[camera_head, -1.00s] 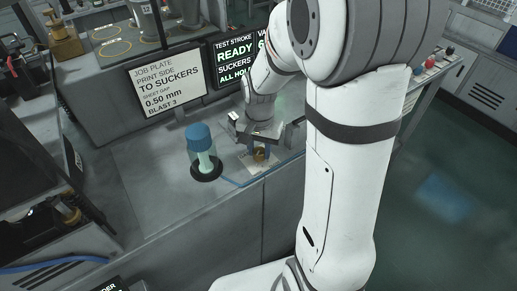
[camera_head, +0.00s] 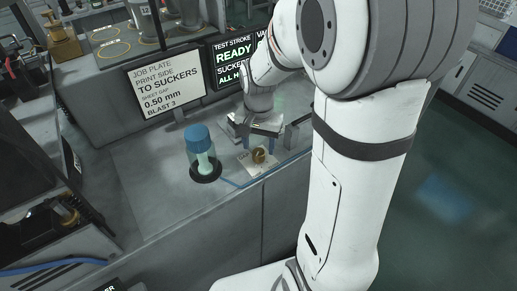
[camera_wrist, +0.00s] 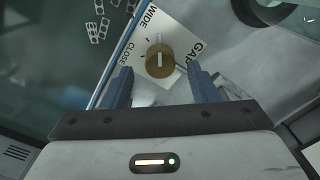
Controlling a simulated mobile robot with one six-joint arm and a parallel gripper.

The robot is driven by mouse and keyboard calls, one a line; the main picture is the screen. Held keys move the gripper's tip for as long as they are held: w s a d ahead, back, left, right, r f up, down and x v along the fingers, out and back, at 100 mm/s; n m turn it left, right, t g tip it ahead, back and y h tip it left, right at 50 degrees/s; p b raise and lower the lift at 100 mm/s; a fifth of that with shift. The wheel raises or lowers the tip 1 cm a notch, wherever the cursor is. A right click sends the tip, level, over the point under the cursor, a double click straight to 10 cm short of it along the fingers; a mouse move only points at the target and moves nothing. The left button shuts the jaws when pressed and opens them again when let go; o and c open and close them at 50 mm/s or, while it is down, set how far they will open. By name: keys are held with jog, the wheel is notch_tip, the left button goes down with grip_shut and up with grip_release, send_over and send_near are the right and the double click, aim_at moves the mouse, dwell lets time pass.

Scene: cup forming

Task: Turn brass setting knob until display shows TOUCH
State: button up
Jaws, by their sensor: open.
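The brass setting knob (camera_wrist: 160,60) sits on a white plate (camera_wrist: 133,62) lettered WIDE, CLOSE and GAP in the wrist view. Its pale pointer line runs roughly up and down in that view. In the head view the knob (camera_head: 259,155) stands on the worktop near its front edge. My gripper (camera_wrist: 157,82) is open, its two blue fingers apart on either side below the knob in the wrist view, with nothing between their tips that I can see held. The display (camera_head: 234,58) reads TEST STROKE, READY, SUCKERS; my arm covers its right part. I see no TOUCH on it.
A glass cylinder with a blue cap (camera_head: 199,140) stands left of the knob on the worktop (camera_head: 150,165). A job plate sign (camera_head: 165,82) stands behind it and reads 0.50 mm. Bare worktop lies left of the cylinder.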

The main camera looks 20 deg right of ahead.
aim_at(259, 151)
notch_tip(259, 151, up, 5)
jog(key=shift+r, duration=0.1)
dwell(0.5)
jog(key=s+r+n+t, duration=0.1)
jog(key=s+r+n, duration=0.1)
jog(key=s, duration=0.5)
jog(key=s+r+n+t, duration=0.2)
jog(key=s+n, duration=0.2)
jog(key=s, duration=0.3)
jog(key=shift+a+r+n, duration=0.2)
jog(key=shift+r+n, duration=0.1)
jog(key=shift+c, duration=0.2)
